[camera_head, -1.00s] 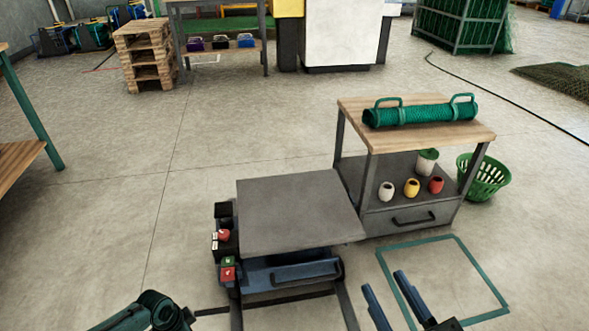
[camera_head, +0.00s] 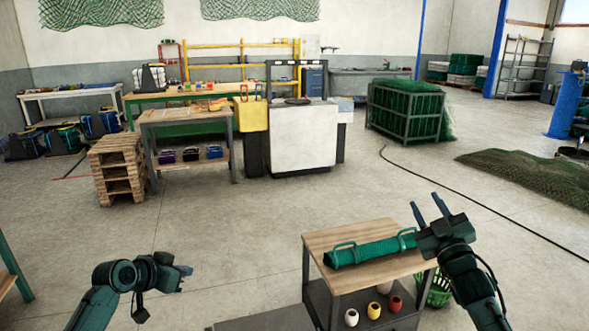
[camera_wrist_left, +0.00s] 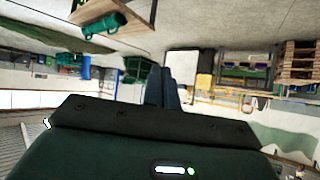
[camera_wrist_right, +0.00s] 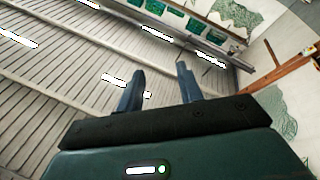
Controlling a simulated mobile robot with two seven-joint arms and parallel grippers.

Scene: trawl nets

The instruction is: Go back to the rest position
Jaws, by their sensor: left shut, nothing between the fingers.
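My left gripper (camera_head: 184,271) is raised at the lower left of the head view, over open floor. Its fingers are together and empty in the left wrist view (camera_wrist_left: 162,86). My right gripper (camera_head: 428,207) is raised at the right of the head view, fingers pointing up, in front of the wooden-topped cart (camera_head: 318,240). Its two fingers are apart with nothing between them in the right wrist view (camera_wrist_right: 158,90). The green net roll (camera_head: 372,250) with two handles lies on the cart's top, apart from both grippers.
White, yellow and red floats (camera_head: 374,310) sit on the cart's lower shelf. A green basket (camera_head: 438,290) stands behind my right arm. Stacked pallets (camera_head: 118,170), a workbench (camera_head: 185,118) and a netted cage (camera_head: 405,110) stand farther back. Mid-floor is clear.

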